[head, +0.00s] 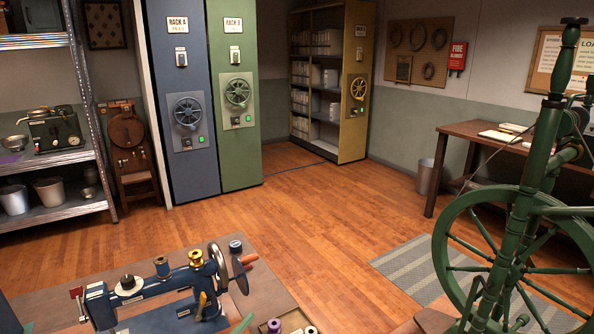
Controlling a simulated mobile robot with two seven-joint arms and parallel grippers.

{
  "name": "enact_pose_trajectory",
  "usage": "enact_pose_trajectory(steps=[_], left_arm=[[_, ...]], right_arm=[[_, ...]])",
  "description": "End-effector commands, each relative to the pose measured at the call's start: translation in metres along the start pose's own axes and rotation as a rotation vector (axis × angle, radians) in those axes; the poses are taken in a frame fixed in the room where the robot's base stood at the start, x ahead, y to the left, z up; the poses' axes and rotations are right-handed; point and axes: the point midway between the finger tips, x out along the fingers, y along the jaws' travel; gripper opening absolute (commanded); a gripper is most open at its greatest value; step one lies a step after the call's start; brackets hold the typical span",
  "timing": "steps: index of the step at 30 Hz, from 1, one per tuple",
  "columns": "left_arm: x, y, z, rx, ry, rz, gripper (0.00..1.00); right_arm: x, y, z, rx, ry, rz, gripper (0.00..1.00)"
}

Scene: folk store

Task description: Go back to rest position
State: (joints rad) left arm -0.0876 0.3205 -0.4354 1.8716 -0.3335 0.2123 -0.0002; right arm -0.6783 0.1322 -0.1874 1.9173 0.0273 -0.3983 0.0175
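Neither of my grippers shows in the head view. No arm of mine comes in from the left or the right, so their pose and whether they are open or shut are hidden. The task names no object.
A table (262,291) with a blue sewing machine (160,292) is close in front. A green spinning wheel (515,210) stands at right beside a grey rug (415,262). A desk (475,131) is behind it. Racks (233,140) and a metal shelf (60,217) stand behind. The wooden floor (290,215) between is clear.

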Motion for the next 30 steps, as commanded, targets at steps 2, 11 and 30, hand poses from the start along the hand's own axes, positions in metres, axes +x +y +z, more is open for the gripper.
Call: enact_pose_trajectory(steps=[2,11,30], left_arm=[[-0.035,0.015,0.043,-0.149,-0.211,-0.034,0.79],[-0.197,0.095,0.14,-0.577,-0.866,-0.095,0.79],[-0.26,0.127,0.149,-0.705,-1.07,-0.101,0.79]], right_arm=[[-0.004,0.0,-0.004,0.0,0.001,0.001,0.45],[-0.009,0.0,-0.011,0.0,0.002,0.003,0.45],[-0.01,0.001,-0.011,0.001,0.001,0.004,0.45]])
